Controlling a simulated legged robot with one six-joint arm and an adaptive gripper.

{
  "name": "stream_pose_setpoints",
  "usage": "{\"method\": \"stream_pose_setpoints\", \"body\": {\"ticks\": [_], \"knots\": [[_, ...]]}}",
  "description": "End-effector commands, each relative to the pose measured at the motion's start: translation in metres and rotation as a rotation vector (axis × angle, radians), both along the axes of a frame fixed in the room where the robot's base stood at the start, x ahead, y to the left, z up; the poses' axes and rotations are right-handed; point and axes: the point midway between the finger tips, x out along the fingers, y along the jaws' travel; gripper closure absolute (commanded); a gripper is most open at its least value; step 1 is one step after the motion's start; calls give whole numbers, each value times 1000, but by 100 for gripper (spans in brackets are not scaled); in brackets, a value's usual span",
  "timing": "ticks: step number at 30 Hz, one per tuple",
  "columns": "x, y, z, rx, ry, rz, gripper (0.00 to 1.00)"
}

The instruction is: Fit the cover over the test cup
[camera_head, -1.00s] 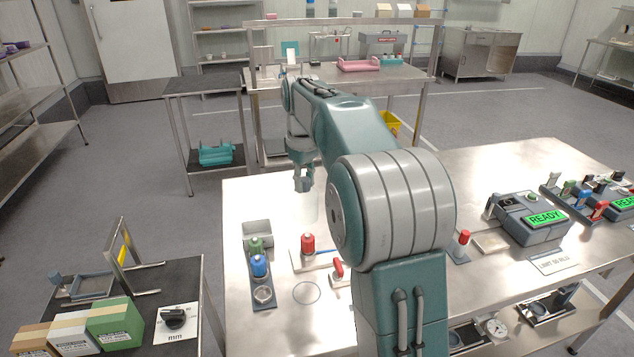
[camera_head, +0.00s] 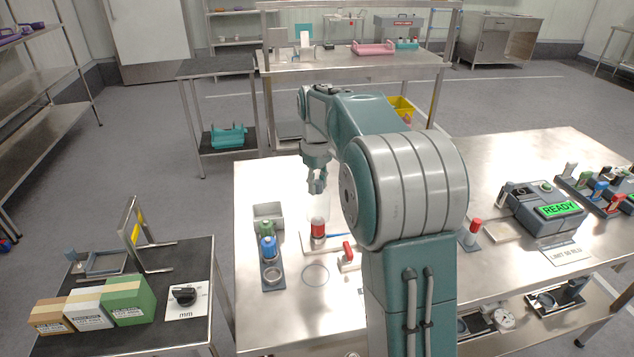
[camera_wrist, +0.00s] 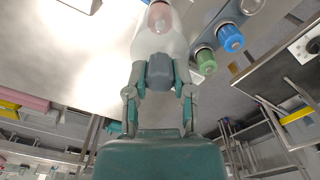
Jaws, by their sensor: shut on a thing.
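My gripper (camera_head: 317,187) is above the steel table, fingers pointing down. In the wrist view my gripper (camera_wrist: 160,85) is shut on the grey knob (camera_wrist: 160,71) of the cover. The cover's clear, pale body (camera_wrist: 146,42) extends from the knob; in the head view it is too faint to outline. The red test cup (camera_head: 318,227) stands upright on a small pale plate, below the gripper in the head picture. It shows pinkish in the wrist view (camera_wrist: 159,17), at the far end of the cover. I cannot tell whether cover and cup touch.
A READY device (camera_head: 545,207) stands farther right.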

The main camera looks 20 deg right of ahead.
Motion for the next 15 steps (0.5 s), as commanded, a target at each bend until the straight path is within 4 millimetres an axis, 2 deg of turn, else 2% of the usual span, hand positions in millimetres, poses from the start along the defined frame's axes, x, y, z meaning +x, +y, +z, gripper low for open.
{"method": "stream_pose_setpoints", "body": {"ticks": [10,15], "knots": [[-1,0,-2,0,0,0,100],[-1,0,-11,0,2,0,100]]}}
